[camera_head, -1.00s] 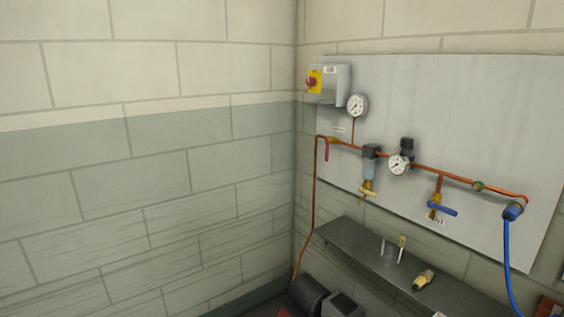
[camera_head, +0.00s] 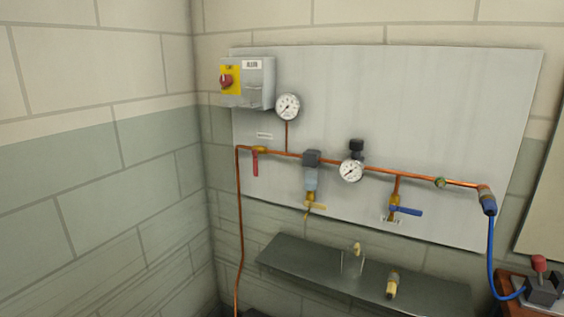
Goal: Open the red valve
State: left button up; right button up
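The red valve (camera_head: 255,163) is a small red lever on the left end of the copper pipe, on the grey wall panel. Its lever hangs straight down, across the horizontal pipe. A brass body (camera_head: 259,149) shows at its top. Neither of my grippers is in the head view, so I cannot tell their state or how far they are from the valve.
A dark shelf (camera_head: 300,262) with small fittings juts out below. A blue hose (camera_head: 491,255) hangs at the right.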

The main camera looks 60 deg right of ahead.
aim_at(255, 153)
jog(key=z, duration=0.85)
jog(key=i, duration=0.95)
jog(key=z, duration=1.15)
jog(key=i, duration=0.15)
jog(key=z, duration=0.2)
